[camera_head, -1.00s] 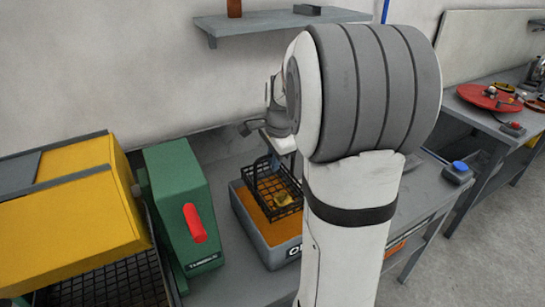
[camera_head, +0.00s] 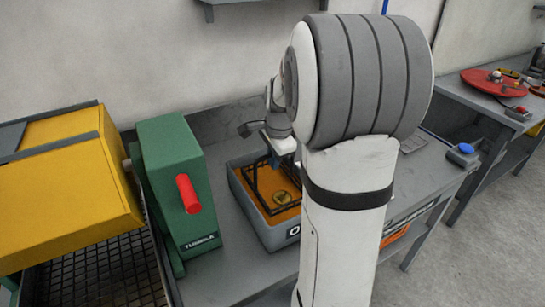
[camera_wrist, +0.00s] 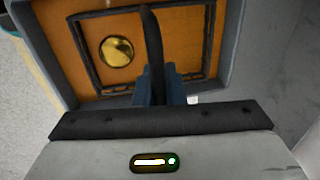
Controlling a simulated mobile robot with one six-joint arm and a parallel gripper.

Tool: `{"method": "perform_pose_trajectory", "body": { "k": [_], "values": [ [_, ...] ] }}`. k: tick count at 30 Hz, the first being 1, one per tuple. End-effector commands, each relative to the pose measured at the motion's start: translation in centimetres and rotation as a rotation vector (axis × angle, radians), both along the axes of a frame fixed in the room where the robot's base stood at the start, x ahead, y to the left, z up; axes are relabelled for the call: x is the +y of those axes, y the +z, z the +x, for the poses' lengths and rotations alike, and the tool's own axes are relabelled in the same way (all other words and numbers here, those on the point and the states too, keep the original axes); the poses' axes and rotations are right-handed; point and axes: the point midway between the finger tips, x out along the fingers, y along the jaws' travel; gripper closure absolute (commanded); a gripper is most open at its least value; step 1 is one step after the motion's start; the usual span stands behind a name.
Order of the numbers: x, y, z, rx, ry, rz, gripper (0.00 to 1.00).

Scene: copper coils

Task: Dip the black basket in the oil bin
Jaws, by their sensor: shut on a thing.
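The black basket (camera_head: 256,187) is down inside the grey oil bin (camera_head: 270,236), and only its rim and handle stand clear of the orange oil (camera_head: 284,216). A round coppery-gold coil (camera_head: 281,197) shows inside the basket. In the wrist view the basket's rim (camera_wrist: 88,60) frames oil and the coil (camera_wrist: 117,52). My gripper (camera_wrist: 158,92) has blue fingers shut on the basket's arched black handle (camera_wrist: 152,40). In the head view my arm hides the bin's right part.
A green tumbler machine (camera_head: 178,185) with a red handle stands left of the bin. A yellow box (camera_head: 65,195) sits over a black mesh tray (camera_head: 95,275) further left. A blue button (camera_head: 466,148) is on the bench's right end. A wall shelf hangs above.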

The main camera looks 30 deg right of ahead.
Motion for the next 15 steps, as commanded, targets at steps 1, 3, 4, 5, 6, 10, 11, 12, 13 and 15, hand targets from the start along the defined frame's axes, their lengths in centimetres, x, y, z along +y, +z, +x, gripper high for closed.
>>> {"method": "perform_pose_trajectory", "body": {
  "k": [1,3,4,5,6,10,11,12,13,15],
  "values": [
    [0.0,-0.7,0.0,0.000,0.000,0.000,1.00],
    [0.0,-1.3,0.0,0.000,0.000,0.000,1.00],
    [0.0,-1.5,0.0,0.000,0.000,0.000,1.00],
    [0.0,-1.8,0.0,0.000,0.000,0.000,1.00],
    [0.0,-2.1,0.0,0.001,0.001,0.001,1.00],
    [0.0,-2.9,0.0,0.001,0.001,0.001,1.00],
    [0.0,-3.1,0.0,0.001,0.001,0.001,1.00],
    [0.1,-3.3,0.0,0.001,0.001,0.001,1.00],
    [0.1,-3.4,0.0,0.001,0.001,0.001,1.00],
    [0.1,-3.6,0.0,0.000,0.001,0.001,1.00]
  ]
}}
